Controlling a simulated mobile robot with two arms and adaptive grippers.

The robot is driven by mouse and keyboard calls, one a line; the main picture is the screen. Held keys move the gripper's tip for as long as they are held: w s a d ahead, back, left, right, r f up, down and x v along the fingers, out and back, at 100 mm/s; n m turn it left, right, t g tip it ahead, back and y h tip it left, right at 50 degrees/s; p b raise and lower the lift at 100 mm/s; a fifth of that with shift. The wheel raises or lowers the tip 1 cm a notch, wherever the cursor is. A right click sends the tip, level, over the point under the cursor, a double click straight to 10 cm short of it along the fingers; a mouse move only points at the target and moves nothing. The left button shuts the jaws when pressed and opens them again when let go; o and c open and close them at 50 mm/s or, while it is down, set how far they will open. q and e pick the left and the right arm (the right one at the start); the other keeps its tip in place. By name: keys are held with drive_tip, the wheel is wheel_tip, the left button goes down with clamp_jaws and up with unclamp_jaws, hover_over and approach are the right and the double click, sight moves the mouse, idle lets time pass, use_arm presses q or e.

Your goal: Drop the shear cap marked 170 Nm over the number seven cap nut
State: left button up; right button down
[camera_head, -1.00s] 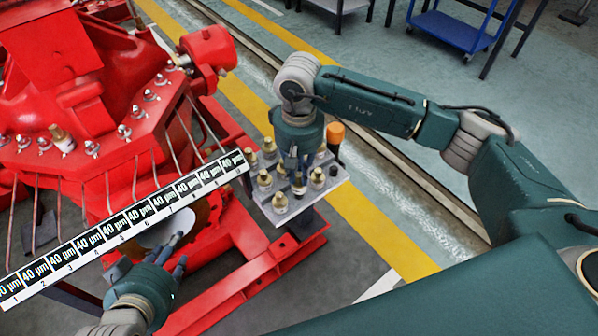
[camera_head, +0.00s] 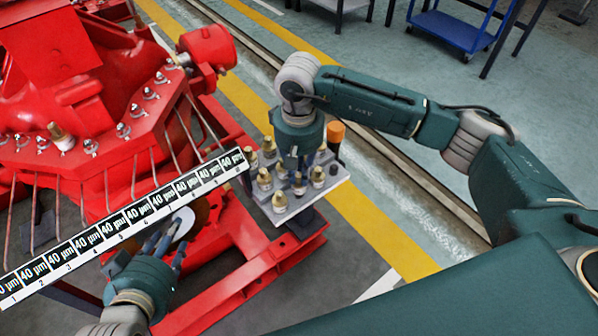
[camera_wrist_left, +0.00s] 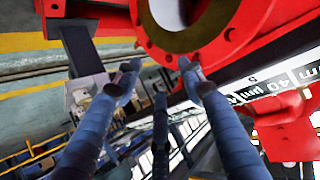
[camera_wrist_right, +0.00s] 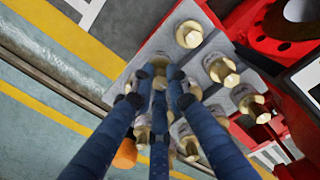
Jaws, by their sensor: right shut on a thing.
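Several brass-topped shear caps (camera_head: 280,202) stand on a grey stand (camera_head: 325,195). My right gripper (camera_wrist_right: 158,85) is shut on one brass-and-grey cap (camera_wrist_right: 160,62) among them; its marking cannot be read, and the fingers hide most of it. A row of cap nuts (camera_head: 123,131) runs along the red engine's flange. One nut is covered by a brass-topped cap (camera_head: 62,137). Which nut is number seven I cannot tell for sure. My left gripper (camera_wrist_left: 160,80) is open and empty, fingers spread, below the red flange; in the head view it is beside the label strip.
An orange-topped item (camera_head: 335,132) stands at the stand's back corner. The red base frame (camera_head: 240,275) lies below. Floor right of the stand is open.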

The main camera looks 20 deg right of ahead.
use_arm(q)
drive_tip(key=shift+w+d+r+t, duration=0.2)
drive_tip(key=shift+w+r+t, duration=0.1)
drive_tip(key=shift+w+r, duration=0.15)
use_arm(e)
drive_tip(key=shift+f, duration=0.1)
use_arm(q)
drive_tip(key=shift+w+d+r+t, duration=0.3)
drive_tip(key=shift+r, duration=0.15)
use_arm(e)
drive_tip(key=shift+f, duration=0.15)
use_arm(q)
drive_tip(key=shift+w+d+t+h+b, duration=0.2)
drive_tip(key=shift+w+t+h+b, duration=0.15)
drive_tip(key=shift+t+b, duration=0.2)
use_arm(e)
drive_tip(key=shift+f, duration=0.4)
idle(0.4)
